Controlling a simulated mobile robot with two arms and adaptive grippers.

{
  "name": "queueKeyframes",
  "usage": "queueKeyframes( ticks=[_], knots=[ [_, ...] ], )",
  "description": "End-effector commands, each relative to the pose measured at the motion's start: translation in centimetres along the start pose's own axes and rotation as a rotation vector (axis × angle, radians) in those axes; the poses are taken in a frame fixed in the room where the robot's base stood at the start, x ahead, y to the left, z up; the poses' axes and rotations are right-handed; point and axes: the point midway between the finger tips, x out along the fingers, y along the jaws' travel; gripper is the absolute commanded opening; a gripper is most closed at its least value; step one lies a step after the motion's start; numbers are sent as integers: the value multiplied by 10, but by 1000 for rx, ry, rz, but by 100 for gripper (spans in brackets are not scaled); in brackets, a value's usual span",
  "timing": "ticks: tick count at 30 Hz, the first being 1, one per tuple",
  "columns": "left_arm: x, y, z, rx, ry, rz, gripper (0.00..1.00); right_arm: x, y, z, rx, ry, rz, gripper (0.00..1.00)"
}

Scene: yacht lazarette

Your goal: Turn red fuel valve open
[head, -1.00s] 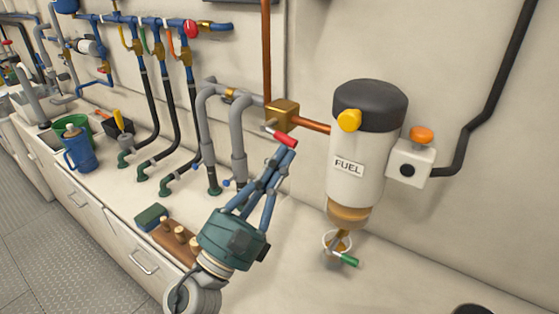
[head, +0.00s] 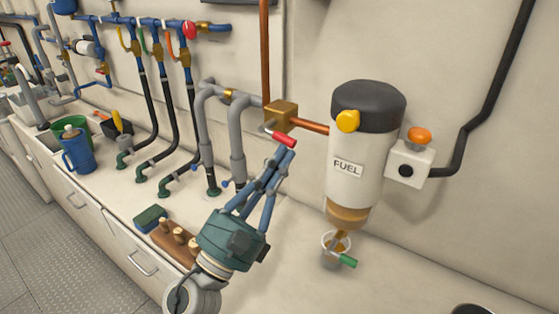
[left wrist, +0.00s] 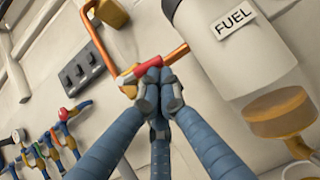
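The red fuel valve handle (head: 284,139) sticks out from the brass valve block (head: 281,115) on the wall, slanting down to the right. It also shows in the left wrist view (left wrist: 148,67). My left gripper (head: 285,153) reaches up from below with its fingertips drawn together. In the left wrist view the fingertips (left wrist: 157,82) meet at the red handle and seem to touch its underside. Most of the handle's length is visible above the tips, and whether any of it is between them is hidden. My right gripper is not in view.
The white fuel filter (head: 348,165) hangs right of the handle, with a cup (head: 335,250) below it. A copper pipe (head: 310,125) joins it to the block. Grey pipes (head: 238,150) stand left. A wooden block with pegs (head: 175,237) lies left of my gripper.

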Motion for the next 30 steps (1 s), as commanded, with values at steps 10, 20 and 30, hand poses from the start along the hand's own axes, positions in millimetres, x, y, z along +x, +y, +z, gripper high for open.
queueKeyframes(
  ticks=[10, 20, 30],
  knots=[
    [0, 0, 0, 0, 0, -1, 0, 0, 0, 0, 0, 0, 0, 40],
    [-8, 0, -1, 0, 3, 0, 0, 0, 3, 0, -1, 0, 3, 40],
    [-76, 0, -1, -2, 5, 4, 0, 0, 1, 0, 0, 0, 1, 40]
  ],
)
